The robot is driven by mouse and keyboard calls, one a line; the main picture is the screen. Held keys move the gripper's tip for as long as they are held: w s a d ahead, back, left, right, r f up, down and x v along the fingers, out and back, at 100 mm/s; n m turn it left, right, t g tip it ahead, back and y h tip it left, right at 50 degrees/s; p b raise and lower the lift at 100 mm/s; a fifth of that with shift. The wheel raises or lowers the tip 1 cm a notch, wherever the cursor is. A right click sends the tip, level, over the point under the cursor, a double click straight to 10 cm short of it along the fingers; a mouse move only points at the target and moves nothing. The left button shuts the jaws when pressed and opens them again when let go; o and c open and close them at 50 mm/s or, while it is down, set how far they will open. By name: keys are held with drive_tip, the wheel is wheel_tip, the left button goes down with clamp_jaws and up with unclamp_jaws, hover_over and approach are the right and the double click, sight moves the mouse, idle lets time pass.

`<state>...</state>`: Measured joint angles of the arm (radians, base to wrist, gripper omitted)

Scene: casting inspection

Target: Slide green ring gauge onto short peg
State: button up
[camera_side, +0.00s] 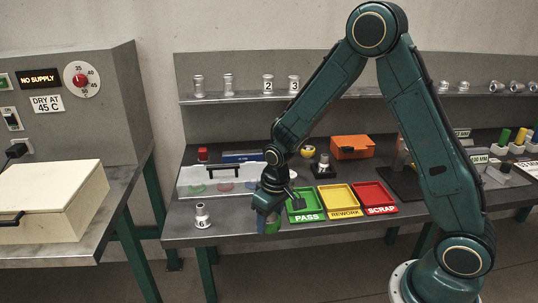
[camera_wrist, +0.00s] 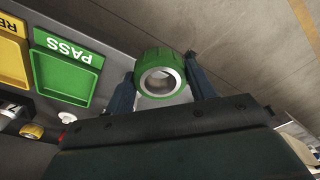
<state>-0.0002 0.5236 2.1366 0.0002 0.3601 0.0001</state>
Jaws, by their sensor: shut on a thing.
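The green ring gauge (camera_wrist: 152,58) is a thick green ring with a bright metal bore. My gripper (camera_wrist: 160,70) is shut on it, one finger at each side, and the bore faces the wrist camera. In the side view my gripper (camera_side: 268,207) points down near the front edge of the bench, and part of the green ring gauge (camera_side: 271,224) shows between the fingers. I cannot single out the short peg in either view.
Green PASS (camera_side: 306,216), yellow REWORK (camera_side: 342,213) and red SCRAP (camera_side: 382,210) trays lie right of my gripper. A metal casting marked 6 (camera_side: 202,215) stands to its left. Behind is a clear-fronted case (camera_side: 192,181) with coloured rings. An orange box (camera_side: 352,147) stands further back.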

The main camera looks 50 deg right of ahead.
drive_tip(key=shift+r, duration=0.1)
idle(0.5)
wheel_tip(320, 180, up, 8)
drive_tip(key=w+d+m, duration=0.2)
drive_tip(key=w+d, duration=0.7)
drive_tip(key=d, duration=0.1)
drive_tip(key=w+d+m, duration=0.2)
drive_tip(key=w+d, duration=0.1)
drive_tip(key=d, duration=0.8)
drive_tip(key=w+d+m, duration=0.3)
drive_tip(key=d, duration=0.8)
drive_tip(key=shift+h, duration=0.4)
drive_tip(key=f, duration=0.5)
drive_tip(key=shift+s+a+f, duration=0.15)
drive_tip(key=shift+s+f, duration=0.1)
drive_tip(key=shift+f, duration=0.05)
drive_tip(key=shift+f, duration=2.85)
